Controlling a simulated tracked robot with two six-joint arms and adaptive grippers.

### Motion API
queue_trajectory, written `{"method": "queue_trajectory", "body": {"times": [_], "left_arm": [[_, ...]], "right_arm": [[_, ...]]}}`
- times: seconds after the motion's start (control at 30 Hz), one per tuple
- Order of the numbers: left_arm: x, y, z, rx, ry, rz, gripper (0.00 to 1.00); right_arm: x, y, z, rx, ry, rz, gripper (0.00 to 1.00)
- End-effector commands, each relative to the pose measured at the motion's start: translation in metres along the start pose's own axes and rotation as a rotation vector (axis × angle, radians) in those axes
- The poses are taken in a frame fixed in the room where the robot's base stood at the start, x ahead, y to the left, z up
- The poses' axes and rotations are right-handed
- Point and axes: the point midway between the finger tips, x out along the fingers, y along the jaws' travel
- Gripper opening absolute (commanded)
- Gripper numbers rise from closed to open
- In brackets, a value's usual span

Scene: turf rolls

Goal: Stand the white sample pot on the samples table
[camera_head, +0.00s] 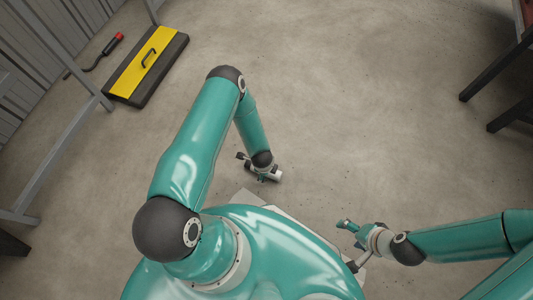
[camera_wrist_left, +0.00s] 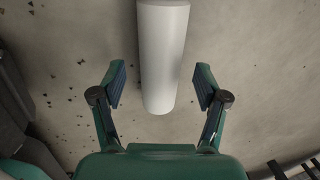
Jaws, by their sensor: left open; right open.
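A plain white cylinder (camera_wrist_left: 163,55) shows in the left wrist view, running out of the top edge. It looks like the white sample pot, but I cannot be sure. My left gripper (camera_wrist_left: 159,88) is open, one finger on each side of the cylinder in the picture, with gaps to both. In the head view my left gripper (camera_head: 258,172) is small, low over the floor in front of my base. My right gripper (camera_head: 347,246) is open and empty at lower right. I cannot tell which piece of furniture is the samples table.
Dark table legs (camera_head: 498,65) stand at the upper right. A grey metal frame (camera_head: 65,130) stands at the left. A yellow and black case (camera_head: 147,65) and a red-handled tool (camera_head: 113,44) lie on the floor at the upper left. The concrete floor (camera_head: 360,100) between is clear.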

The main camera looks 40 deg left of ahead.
Motion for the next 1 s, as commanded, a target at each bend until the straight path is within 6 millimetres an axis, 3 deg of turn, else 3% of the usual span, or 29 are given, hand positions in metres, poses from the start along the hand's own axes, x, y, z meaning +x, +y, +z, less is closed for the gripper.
{"method": "queue_trajectory", "body": {"times": [0.1,0.4,0.8,0.87,1.0], "left_arm": [[0.019,0.0,0.0,0.0,-0.001,-0.001,0.74],[0.021,0.0,0.0,0.001,0.0,0.0,0.72],[0.021,0.0,-0.001,0.001,0.0,-0.001,0.05],[0.021,-0.001,-0.001,0.002,0.0,-0.001,0.0],[0.021,-0.001,-0.001,0.002,0.0,-0.001,0.0]], "right_arm": [[0.011,0.004,0.0,0.0,0.0,0.0,0.75],[0.01,0.004,0.0,0.0,0.0,0.0,0.75],[0.01,0.004,0.0,0.0,0.0,0.0,0.75],[0.01,0.004,0.0,0.0,0.0,0.0,0.75],[0.01,0.004,0.0,0.0,0.0,0.0,0.75]]}}
